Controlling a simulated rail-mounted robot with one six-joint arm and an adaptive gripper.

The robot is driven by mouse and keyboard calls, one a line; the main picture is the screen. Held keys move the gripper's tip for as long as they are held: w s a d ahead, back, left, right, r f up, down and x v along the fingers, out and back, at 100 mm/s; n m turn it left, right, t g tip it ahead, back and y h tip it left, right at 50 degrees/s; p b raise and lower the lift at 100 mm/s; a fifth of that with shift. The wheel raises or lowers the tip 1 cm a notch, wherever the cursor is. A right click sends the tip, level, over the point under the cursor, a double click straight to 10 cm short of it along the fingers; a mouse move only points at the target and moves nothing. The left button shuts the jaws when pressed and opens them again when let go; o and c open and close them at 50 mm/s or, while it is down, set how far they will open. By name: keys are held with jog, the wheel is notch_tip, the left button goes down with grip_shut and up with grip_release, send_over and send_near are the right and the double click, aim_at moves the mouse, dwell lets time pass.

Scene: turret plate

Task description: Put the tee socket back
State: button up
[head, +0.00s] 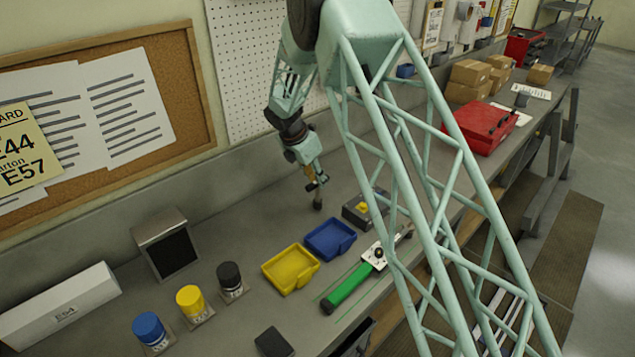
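My gripper (317,187) hangs over the bench near the back wall, behind the blue tray. It is small in the head view. A dark, narrow piece shows at its lower end; I cannot tell whether that is a finger or a held part, nor whether the gripper is open. I cannot make out the tee socket for certain. A green-handled tool (347,287) lies on the bench, with a pale plate and a round dark part (379,254) at its far end. A dark grey block with a yellow top piece (362,209) sits behind it, partly hidden by my arm.
A yellow tray (277,277) and a blue tray (345,247) stand side by side, apparently empty. Blue (148,328), yellow (190,300) and black (230,276) cylinders stand at front left. A red case (481,127) and cardboard boxes (470,73) are farther along. My arm hides part of the bench.

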jog(key=v, duration=1)
jog(key=shift+r+b, duration=0.2)
jog(key=shift+b, duration=0.25)
dwell(0.5)
